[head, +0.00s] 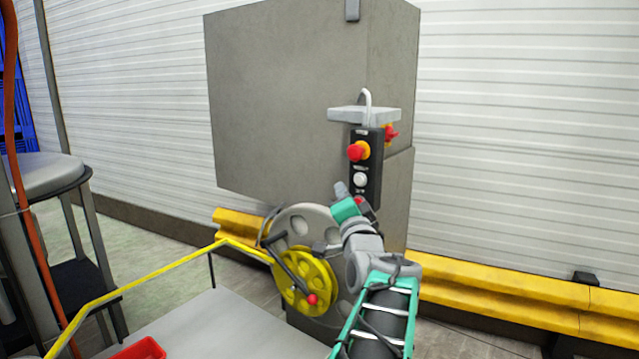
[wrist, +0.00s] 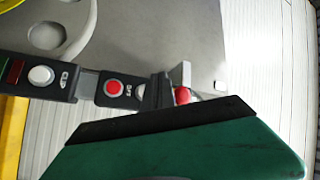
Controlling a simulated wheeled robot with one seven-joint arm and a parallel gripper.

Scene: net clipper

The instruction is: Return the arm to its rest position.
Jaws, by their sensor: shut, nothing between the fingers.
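My gripper (head: 342,190) is at the end of my green and grey arm, in front of the control box. It is shut and empty. The black control box (head: 372,182) hangs upright on the grey cabinet, with a red mushroom button on a yellow collar (head: 358,151) and a white button (head: 360,179). My gripper's tip is close to the box's lower left; I cannot tell if they touch. In the wrist view, my green and black gripper housing covers the lower part. The box's red button (wrist: 114,88) and white button (wrist: 41,75) show above it.
The grey cabinet (head: 285,100) stands behind. A yellow wheel with a crank (head: 305,282) is left of my arm. A yellow rail (head: 150,270) borders a grey platform (head: 215,325). A yellow barrier (head: 500,298) runs right along the white wall. A stool (head: 45,175) is at left.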

